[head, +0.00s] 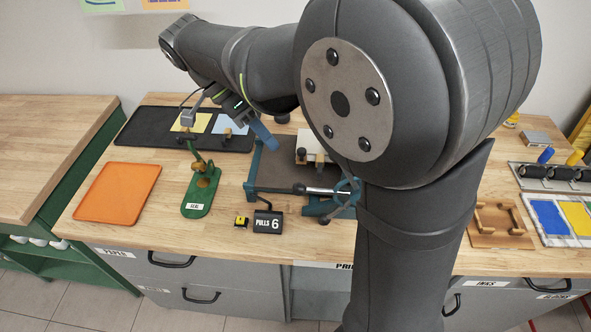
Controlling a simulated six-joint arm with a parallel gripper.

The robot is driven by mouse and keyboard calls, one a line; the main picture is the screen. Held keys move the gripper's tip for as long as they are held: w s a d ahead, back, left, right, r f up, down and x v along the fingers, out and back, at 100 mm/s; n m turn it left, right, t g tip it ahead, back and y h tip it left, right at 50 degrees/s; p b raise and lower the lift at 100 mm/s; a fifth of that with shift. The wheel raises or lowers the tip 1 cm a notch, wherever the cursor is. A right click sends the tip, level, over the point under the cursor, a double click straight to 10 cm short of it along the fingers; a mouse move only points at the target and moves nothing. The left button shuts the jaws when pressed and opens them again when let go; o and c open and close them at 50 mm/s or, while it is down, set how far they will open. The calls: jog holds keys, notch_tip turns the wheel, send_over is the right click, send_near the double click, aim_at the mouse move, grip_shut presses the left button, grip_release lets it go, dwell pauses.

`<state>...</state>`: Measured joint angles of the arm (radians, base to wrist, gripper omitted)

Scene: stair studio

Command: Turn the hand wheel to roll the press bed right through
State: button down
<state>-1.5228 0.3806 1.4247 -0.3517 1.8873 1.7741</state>
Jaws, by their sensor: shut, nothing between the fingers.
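The press (262,178) stands in the middle of the bench, with a teal frame and a dark flat bed (285,150). A pale block with small dark knobs (308,148) is on or over the bed's right part. A shiny roller (328,191) crosses the front. The right side of the press is hidden behind my arm.
A black counter reading PULLS 6 (268,222) and a small yellow item (241,222) stand in front. A green seal press (202,188), an orange mat (117,193) and a black tray (135,130) are left. A wooden holder (500,222) and inks (549,221) are right.

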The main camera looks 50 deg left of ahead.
notch_tip(320, 180, up, 6)
jog(key=w+d+r+m+g+y, duration=0.1)
jog(key=w+d+m+y, duration=0.15)
jog(key=m, duration=0.25)
jog(key=shift+h, duration=0.45)
jog(key=x, duration=0.4)
jog(key=s+x, duration=0.1)
jog(key=x, duration=0.3)
jog(key=s+a+f+x, duration=0.1)
jog(key=x, duration=0.3)
jog(key=shift+s, duration=0.2)
jog(key=shift+s+f, duration=0.25)
jog(key=shift+f, duration=0.45)
jog(key=shift+a, duration=0.1)
jog(key=shift+s+a+f+t+h, duration=0.1)
jog(key=shift+s+f+t+h, duration=0.15)
jog(key=shift+f, duration=0.25)
jog(key=shift+a+f+t+h, duration=0.15)
jog(key=shift+f+h, duration=0.2)
jog(key=shift+f, duration=0.2)
notch_tip(320, 180, down, 9)
jog(key=t+h, duration=0.2)
jog(key=shift+w+d, duration=0.4)
jog(key=shift+d, duration=0.05)
